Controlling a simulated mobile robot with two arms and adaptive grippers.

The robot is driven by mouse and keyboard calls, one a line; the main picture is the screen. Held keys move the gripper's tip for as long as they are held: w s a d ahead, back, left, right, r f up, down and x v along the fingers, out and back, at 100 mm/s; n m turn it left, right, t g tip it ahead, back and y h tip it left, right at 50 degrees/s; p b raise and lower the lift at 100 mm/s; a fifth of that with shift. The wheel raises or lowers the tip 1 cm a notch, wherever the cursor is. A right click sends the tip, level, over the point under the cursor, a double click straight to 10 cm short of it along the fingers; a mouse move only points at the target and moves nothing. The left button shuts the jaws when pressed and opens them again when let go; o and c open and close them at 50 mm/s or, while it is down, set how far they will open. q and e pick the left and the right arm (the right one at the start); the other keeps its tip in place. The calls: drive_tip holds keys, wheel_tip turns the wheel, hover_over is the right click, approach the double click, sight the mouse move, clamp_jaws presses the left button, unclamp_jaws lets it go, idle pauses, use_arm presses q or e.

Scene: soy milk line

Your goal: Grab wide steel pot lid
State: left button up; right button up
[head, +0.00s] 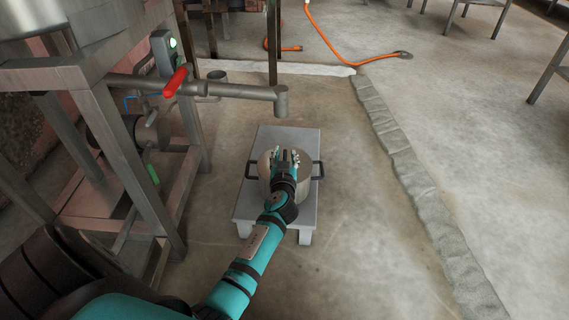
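A wide steel pot (310,184) with a dark handle on each side stands on a low grey bench in the head view. Its round top is flat and dull, and looks closed by the wide steel lid (266,163). My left gripper (287,155) is over the middle of the lid, with its fingertips spread apart. The gripper and wrist hide the lid's centre and part of the pot's near side. I cannot tell whether the fingers touch the lid. My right gripper is not in view.
The low grey bench (285,135) has bare room behind the pot. A steel pipe with a red-handled valve (175,81) ends above its far side. A metal frame (125,140) stands at left. An orange hose (340,56) lies behind.

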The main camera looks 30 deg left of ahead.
use_arm(q)
clamp_jaws()
drive_tip(key=shift+r, duration=0.1)
